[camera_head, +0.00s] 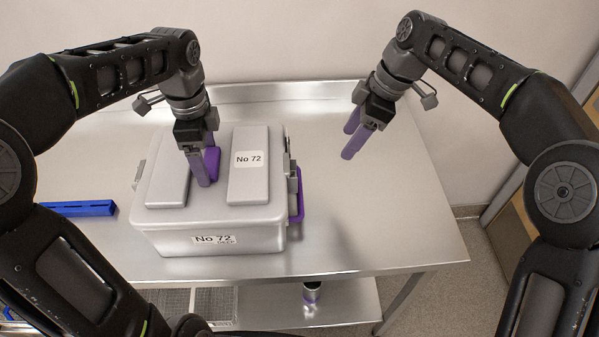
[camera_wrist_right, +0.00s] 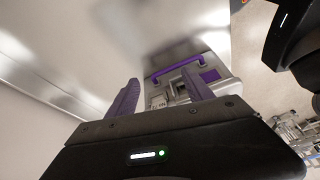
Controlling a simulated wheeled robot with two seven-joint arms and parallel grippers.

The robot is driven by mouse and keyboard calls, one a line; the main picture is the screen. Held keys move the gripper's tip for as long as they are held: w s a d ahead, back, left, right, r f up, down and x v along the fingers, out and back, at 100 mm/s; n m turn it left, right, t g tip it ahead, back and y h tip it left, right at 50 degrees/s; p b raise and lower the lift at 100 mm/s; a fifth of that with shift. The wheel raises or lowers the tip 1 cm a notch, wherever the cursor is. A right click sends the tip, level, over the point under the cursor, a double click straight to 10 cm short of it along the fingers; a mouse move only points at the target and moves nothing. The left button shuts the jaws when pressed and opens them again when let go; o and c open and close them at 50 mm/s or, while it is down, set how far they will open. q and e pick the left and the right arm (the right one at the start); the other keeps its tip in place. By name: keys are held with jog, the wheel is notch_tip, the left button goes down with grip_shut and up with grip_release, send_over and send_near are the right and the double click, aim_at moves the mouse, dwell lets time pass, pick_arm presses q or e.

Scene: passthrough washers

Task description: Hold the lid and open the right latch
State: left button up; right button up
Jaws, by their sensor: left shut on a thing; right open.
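A grey box with a lid (camera_head: 208,212), labelled "No 72", stands on the metal table. My left gripper (camera_head: 204,180) points down between two raised panels of the lid and is shut on the lid, its purple fingers low at the middle. The right latch (camera_head: 288,168) is on the box's right side, above a purple handle (camera_head: 299,196). The box side with the purple handle also shows in the right wrist view (camera_wrist_right: 178,66). My right gripper (camera_head: 352,138) is open and empty, in the air to the right of the box, apart from the latch.
The metal table (camera_head: 390,225) is clear to the right of the box. A blue bar (camera_head: 82,208) lies on the left of the table. A small dark cylinder (camera_head: 312,293) and a wire basket (camera_head: 205,303) are on the lower shelf. A wall stands behind the table.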

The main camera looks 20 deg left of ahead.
aim_at(295, 181)
jog(key=s+a+r+n, duration=0.1)
jog(key=s+a+n, duration=0.1)
jog(key=a, duration=0.3)
jog(key=shift+s+a+r+n, duration=0.25)
jog(key=shift+s+r+n, duration=0.1)
jog(key=shift+s, duration=0.55)
jog(key=x, duration=1.2)
jog(key=shift+s+a, duration=0.1)
jog(key=shift+s, duration=0.15)
jog(key=shift+c, duration=0.4)
grip_shut()
